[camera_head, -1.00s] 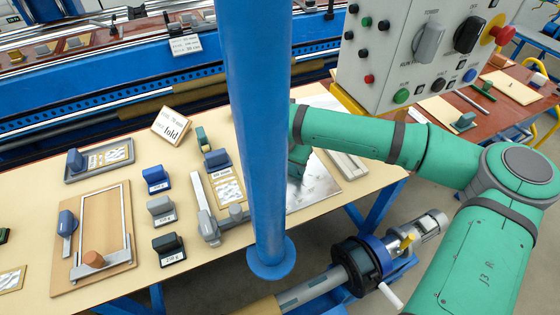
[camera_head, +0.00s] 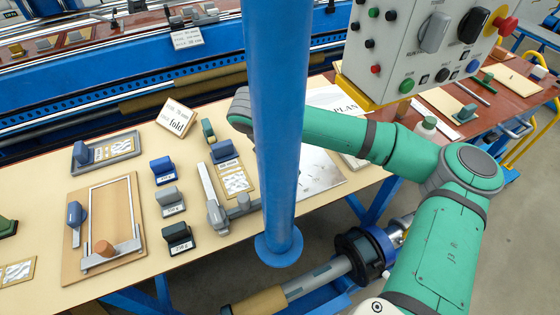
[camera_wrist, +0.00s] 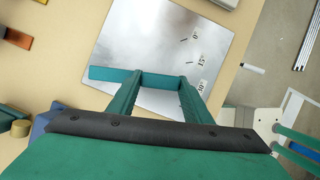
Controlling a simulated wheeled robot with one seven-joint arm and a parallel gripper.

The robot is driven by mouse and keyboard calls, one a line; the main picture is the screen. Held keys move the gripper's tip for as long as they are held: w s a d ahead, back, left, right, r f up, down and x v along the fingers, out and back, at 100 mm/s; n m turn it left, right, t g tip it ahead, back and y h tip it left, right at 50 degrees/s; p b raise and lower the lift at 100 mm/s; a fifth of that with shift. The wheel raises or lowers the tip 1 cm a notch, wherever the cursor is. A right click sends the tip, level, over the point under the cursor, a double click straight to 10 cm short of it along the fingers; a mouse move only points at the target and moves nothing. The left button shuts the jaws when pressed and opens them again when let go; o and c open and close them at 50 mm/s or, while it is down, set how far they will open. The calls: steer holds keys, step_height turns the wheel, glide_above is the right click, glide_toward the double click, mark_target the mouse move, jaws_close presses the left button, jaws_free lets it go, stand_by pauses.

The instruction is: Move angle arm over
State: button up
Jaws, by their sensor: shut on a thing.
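In the wrist view my gripper (camera_wrist: 160,88) is over a shiny metal plate (camera_wrist: 165,30) with several small marked labels. A teal bar (camera_wrist: 108,74), which looks like the angle arm, lies crosswise at my fingertips, and my gripper is shut on it. In the head view the plate (camera_head: 322,172) shows to the right of the blue post. My gripper and the bar are hidden there behind the post.
The blue post (camera_head: 275,100) stands in front of the table. To its left on the tan table (camera_head: 120,262) are a wooden board with a frame (camera_head: 105,225), several small blocks (camera_head: 168,203) and a sign (camera_head: 177,118). A control box (camera_head: 430,50) hangs at upper right.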

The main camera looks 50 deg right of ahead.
stand_by(0.3)
steer(key=o, duration=1.5)
steer(key=shift+r, duration=0.1)
steer(key=v, duration=1)
steer(key=shift+w+a+r, duration=0.1)
steer(key=shift+a+r, duration=0.05)
steer(key=shift+r, duration=0.2)
